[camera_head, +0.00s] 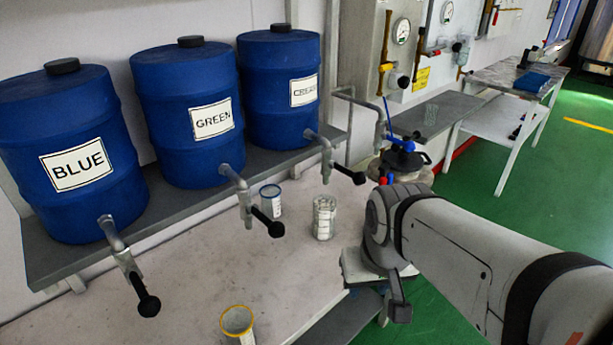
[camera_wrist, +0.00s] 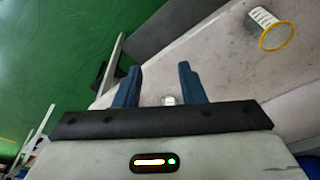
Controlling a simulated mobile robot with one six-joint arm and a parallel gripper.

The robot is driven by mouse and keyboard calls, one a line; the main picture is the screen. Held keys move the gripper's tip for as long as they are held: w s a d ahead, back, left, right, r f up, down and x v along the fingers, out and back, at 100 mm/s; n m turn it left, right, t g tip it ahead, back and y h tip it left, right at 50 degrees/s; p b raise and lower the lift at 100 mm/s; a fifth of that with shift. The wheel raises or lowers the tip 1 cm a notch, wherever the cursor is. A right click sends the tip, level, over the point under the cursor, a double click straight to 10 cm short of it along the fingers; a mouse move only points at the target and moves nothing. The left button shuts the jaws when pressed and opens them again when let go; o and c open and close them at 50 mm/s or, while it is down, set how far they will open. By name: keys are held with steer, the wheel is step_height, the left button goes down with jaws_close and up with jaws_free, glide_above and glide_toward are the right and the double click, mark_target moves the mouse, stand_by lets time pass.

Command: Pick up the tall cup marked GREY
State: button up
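I cannot read the word GREY on any cup. A clear tall cup (camera_head: 324,217) with pale label patches stands upright on the pale bench (camera_head: 180,265), left of my arm. A cup with a blue rim (camera_head: 271,201) stands behind it to the left. A cup with a yellow rim (camera_head: 237,322) stands at the front and also shows at the upper right of the wrist view (camera_wrist: 272,33). My gripper (camera_wrist: 158,70) is open, with two dark blue fingers apart. A small clear object (camera_wrist: 168,100) shows between the fingers; I cannot tell whether it is a cup.
Blue barrels labelled BLUE (camera_head: 78,165), GREEN (camera_head: 211,122) and a partly legible third (camera_head: 304,92) stand on a grey shelf (camera_head: 75,245). Their black-handled taps (camera_head: 268,222) jut over the bench. A dark-lidded vessel (camera_head: 402,160) stands behind my arm. Green floor (camera_head: 560,180) lies right.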

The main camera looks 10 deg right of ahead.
mark_target(323, 213)
steer(key=shift+o, duration=0.7)
steer(key=o, duration=0.9)
steer(key=w+f+m+b, duration=0.1)
steer(key=w, duration=0.8)
steer(key=w+f+m+t+h+b, duration=0.1)
steer(key=w+f+b, duration=0.1)
steer(key=w, duration=0.8)
steer(key=shift+w+d+f+h, duration=0.2)
steer(key=shift+w+f+h, duration=0.1)
steer(key=shift+o, duration=0.8)
steer(key=w+a+f+m+t+b, duration=0.1)
steer(key=w+f, duration=0.2)
steer(key=w, duration=0.4)
steer(key=w+a+f+m+t+b, duration=0.1)
steer(key=w+f, duration=0.3)
steer(key=w, duration=0.3)
steer(key=shift+w, duration=0.3)
steer(key=shift+w+a+x, duration=0.1)
steer(key=shift+a+x, duration=0.05)
steer(key=shift+x, duration=1.85)
steer(key=shift+w+a+x, duration=0.15)
steer(key=shift+a+x, duration=0.05)
steer(key=shift+x, duration=1.8)
